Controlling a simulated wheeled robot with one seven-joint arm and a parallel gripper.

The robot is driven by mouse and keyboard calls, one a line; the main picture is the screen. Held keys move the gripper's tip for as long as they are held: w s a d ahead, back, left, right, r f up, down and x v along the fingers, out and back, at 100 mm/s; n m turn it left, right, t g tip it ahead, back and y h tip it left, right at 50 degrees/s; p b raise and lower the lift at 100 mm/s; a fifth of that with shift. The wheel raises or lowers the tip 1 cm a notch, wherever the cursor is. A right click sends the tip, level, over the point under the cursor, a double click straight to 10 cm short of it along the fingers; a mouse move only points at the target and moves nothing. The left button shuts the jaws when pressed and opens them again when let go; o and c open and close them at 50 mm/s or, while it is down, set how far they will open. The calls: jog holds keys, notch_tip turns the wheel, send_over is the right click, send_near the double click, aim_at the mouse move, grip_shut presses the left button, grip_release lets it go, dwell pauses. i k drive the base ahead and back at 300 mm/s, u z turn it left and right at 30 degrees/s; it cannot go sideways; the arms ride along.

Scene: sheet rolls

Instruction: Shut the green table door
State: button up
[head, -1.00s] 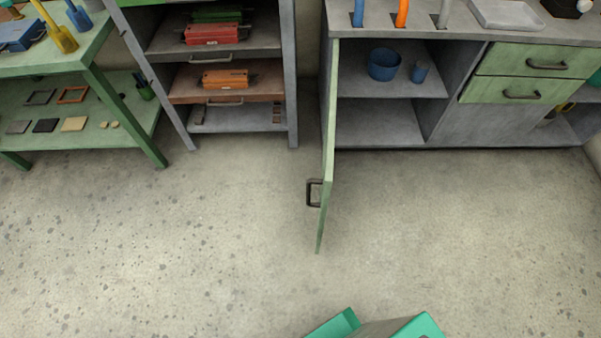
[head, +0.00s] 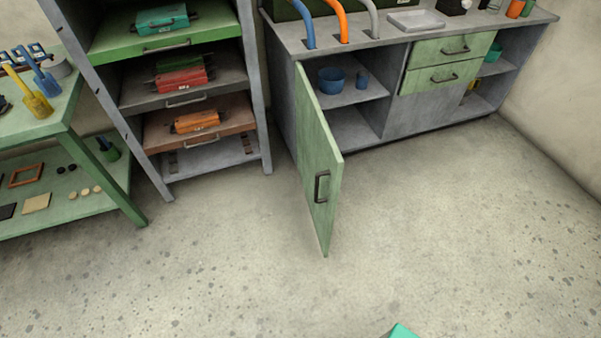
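The green table door (head: 318,165) stands wide open, swung out from the left front edge of the grey table (head: 375,44). Its outer face with a dark handle (head: 321,186) shows. The compartment behind it is exposed and holds a blue bowl (head: 331,81) and a small blue cup (head: 362,80). At the bottom edge a small teal piece (head: 401,331) shows, probably part of my own body. My gripper is not in view, and nothing is seen touching the door.
A grey shelf rack (head: 253,90) with sliding trays stands left of the door. A green two-level bench (head: 66,125) is at the far left. Two green drawers (head: 448,61) are shut. The concrete floor (head: 420,230) in front and to the right is clear.

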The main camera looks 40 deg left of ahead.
aim_at(321, 163)
jog(key=u, duration=1.45)
jog(key=i, duration=1)
jog(key=z, duration=0.35)
jog(key=k, duration=0.85)
jog(key=u, duration=0.15)
jog(key=i, duration=0.25)
jog(key=u, duration=0.1)
